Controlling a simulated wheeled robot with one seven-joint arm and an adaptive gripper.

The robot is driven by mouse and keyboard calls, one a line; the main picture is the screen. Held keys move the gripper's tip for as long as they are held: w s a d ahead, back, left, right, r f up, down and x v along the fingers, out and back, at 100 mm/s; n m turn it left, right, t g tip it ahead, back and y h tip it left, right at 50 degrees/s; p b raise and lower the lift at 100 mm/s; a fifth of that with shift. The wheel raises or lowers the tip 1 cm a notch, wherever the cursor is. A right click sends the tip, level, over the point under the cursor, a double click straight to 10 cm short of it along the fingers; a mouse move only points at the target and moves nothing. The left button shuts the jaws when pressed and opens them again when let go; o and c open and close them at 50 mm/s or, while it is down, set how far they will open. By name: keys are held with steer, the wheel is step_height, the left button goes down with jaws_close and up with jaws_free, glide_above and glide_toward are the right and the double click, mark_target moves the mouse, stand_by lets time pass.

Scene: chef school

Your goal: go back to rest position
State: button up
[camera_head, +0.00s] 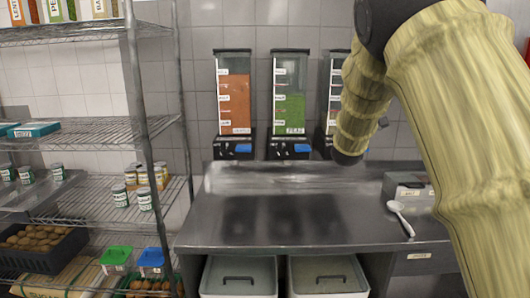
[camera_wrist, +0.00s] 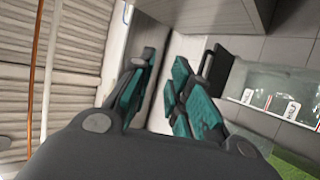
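My gripper (camera_wrist: 160,95) shows in the wrist view, with its two teal-padded fingers apart and nothing visible between them. In the head view my arm fills the right side, and the gripper itself cannot be made out there. The wrist view looks past the fingers at a clear container with white labels (camera_wrist: 275,108) on the right, and a bit of green shows at the lower right corner.
A steel counter (camera_head: 300,222) has a clear middle, with a white spoon (camera_head: 401,217) at its right. Dispensers, one orange (camera_head: 235,101) and one green (camera_head: 289,112), hang above it. A wire shelf (camera_head: 90,132) with cans stands left. Bins (camera_head: 238,280) sit below.

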step_height(320, 180, down, 28)
steer(key=w+n+g+y, duration=0.1)
steer(key=n+g+y, duration=0.1)
steer(key=y, duration=0.6)
steer(key=s+f+m+g+y, duration=0.15)
steer(key=s+f+g, duration=0.35)
steer(key=f, duration=1.1)
steer(key=s+f+g+y, duration=0.25)
steer(key=s+f, duration=0.55)
steer(key=f, duration=0.7)
steer(key=s+a+f+m+g+y, duration=0.1)
steer(key=s+a+f+g, duration=0.15)
steer(key=s+f, duration=0.75)
steer(key=s+a+f+m+g+y, duration=0.15)
steer(key=s+f+g, duration=0.25)
steer(key=s+f, duration=0.6)
steer(key=s+a+f+m+g+y, duration=0.1)
steer(key=s+f+g, duration=0.1)
steer(key=s, duration=1.2)
steer(key=s+a+f+m+g+y, duration=0.1)
steer(key=s+g, duration=0.3)
steer(key=s, duration=1)
steer(key=shift+a+f+m+g, duration=0.3)
steer(key=shift+a+f+m, duration=0.25)
steer(key=shift+a, duration=0.25)
